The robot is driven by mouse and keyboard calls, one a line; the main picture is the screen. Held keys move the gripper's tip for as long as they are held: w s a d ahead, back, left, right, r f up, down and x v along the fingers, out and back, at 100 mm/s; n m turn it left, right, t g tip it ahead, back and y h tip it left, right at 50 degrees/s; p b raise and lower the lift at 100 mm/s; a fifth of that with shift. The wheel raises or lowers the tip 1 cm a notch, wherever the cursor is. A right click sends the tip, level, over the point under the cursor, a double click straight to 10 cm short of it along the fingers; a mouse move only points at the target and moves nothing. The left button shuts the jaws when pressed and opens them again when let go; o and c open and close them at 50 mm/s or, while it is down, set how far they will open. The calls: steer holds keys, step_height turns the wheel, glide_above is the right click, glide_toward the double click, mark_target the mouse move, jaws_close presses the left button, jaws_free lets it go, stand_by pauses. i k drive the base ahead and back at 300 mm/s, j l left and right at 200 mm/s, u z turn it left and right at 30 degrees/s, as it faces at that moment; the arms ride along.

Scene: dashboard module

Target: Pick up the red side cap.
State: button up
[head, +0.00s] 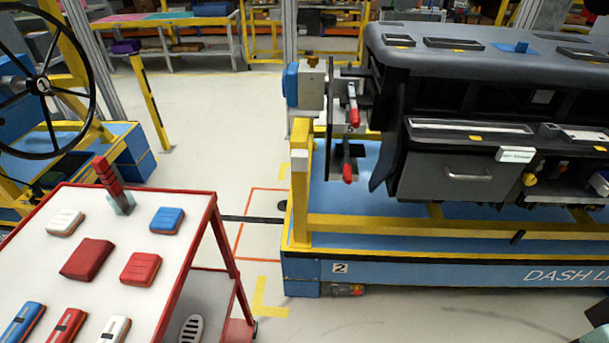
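Several small parts lie apart on the white top of a red-framed cart (203,232) at the lower left. Red pieces there include a plain dark red block (87,260), a brighter red block (140,268) with a light mark to its right, and a long red piece (66,326) near the front. I cannot tell for sure which one is the red side cap. All of them lie flat and uncovered. My gripper's fingers are not in view. A grey and dark shape at the lower right edge is cut off and unclear.
A blue block (167,220), a white block (66,222), a long blue piece (22,322) and a white piece (114,330) share the cart top. A red stacked post (107,172) stands at its far edge. The dashboard (470,100) on its blue-yellow stand fills the right. Floor between is clear.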

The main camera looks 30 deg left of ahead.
mark_target(141, 269)
steer(key=l+u, duration=0.15)
steer(key=l, duration=0.15)
steer(key=i+l+u, duration=0.1)
steer(key=l, duration=0.25)
steer(key=u, duration=2.25)
steer(key=i+l+z, duration=0.1)
steer(key=l, duration=0.2)
steer(key=i+l+z, duration=0.15)
steer(key=l, duration=0.2)
steer(key=i, duration=0.05)
